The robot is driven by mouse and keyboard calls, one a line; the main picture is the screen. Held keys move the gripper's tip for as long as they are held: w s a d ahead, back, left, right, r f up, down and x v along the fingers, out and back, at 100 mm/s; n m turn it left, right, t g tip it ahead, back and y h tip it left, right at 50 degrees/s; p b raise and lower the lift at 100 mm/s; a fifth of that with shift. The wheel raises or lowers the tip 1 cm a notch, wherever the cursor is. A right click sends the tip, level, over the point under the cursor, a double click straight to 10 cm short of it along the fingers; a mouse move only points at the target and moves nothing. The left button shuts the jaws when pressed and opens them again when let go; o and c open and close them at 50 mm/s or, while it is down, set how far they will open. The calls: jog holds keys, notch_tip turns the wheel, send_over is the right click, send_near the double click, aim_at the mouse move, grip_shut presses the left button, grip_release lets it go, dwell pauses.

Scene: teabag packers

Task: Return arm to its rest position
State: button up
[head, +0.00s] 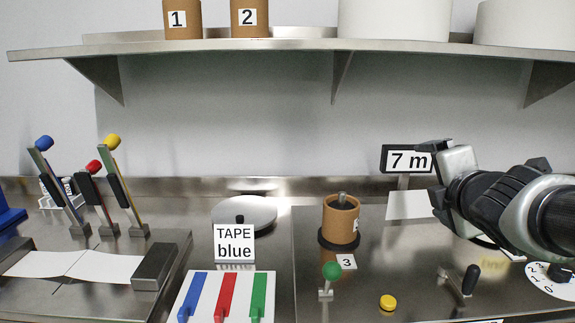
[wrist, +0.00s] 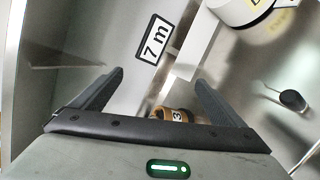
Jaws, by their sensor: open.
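My arm reaches in from the right in the head view. My gripper (head: 430,174) points left above the right part of the steel counter, in front of the "7 m" sign (head: 400,159). In the wrist view the two dark fingers of my gripper (wrist: 159,78) stand wide apart with nothing held between them. The "7 m" sign (wrist: 155,39) shows beyond them there. The brown canister labelled 3 (head: 340,219) stands on the counter to the left of my gripper, apart from it. In the wrist view the canister (wrist: 172,114) is partly hidden behind the gripper's base.
A steel shelf (head: 300,46) with canisters 1 (head: 182,20) and 2 (head: 249,18) runs above. Blue, red and yellow levers (head: 113,142) stand at left. A green-knobbed lever (head: 331,270), yellow button (head: 388,302), black-handled lever (head: 469,280) and white dial (head: 550,284) are on the counter.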

jog(key=s+a+f+m+g+y+p, duration=0.1)
jog(key=s+a+f+m+g, duration=0.3)
jog(key=s+a+f+m, duration=0.45)
jog(key=s+a+f+m+g+y, duration=0.25)
jog(key=s+a+m+g, duration=0.3)
jog(key=s+m, duration=0.65)
notch_tip(320, 180, up, 20)
jog(key=p, duration=2)
jog(key=shift+w+t+h, duration=0.35)
jog(key=shift+h, duration=0.1)
jog(key=shift+a+n, duration=0.1)
jog(key=shift+n, duration=0.15)
